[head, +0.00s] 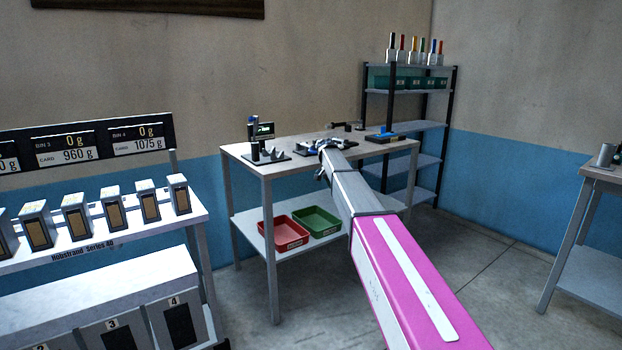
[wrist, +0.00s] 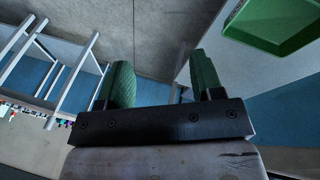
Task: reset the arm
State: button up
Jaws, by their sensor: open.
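My arm (head: 372,225), pink and grey, reaches out from the lower right toward the middle table in the head view. Its far end is over or near the table's front edge; I cannot tell the exact gap. My gripper (wrist: 162,75) shows in the wrist view with two green-padded fingers spread apart. Nothing is between them. In the head view its fingertips are too small to make out.
The work table (head: 240,154) bears several small devices. Its lower shelf holds a red tray (head: 284,235) and a green tray (head: 317,221), also in the wrist view (wrist: 275,25). A bin rack (head: 90,245) stands left, shelves (head: 415,125) behind, another table (head: 600,172) right. Floor between is clear.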

jog(key=s+d+f+n+y, duration=0.1)
jog(key=s+d+f+n, duration=0.1)
jog(key=s+f, duration=0.6)
jog(key=s+d+f+n+y, duration=0.1)
jog(key=s+f, duration=0.7)
jog(key=s, duration=1.4)
jog(key=s+d+f+n+y, duration=0.1)
jog(key=s+d+f+n, duration=0.2)
jog(key=s+f, duration=0.6)
jog(key=s+d, duration=0.1)
jog(key=s, duration=0.6)
jog(key=shift+n+y, duration=0.3)
jog(key=shift+y, duration=0.1)
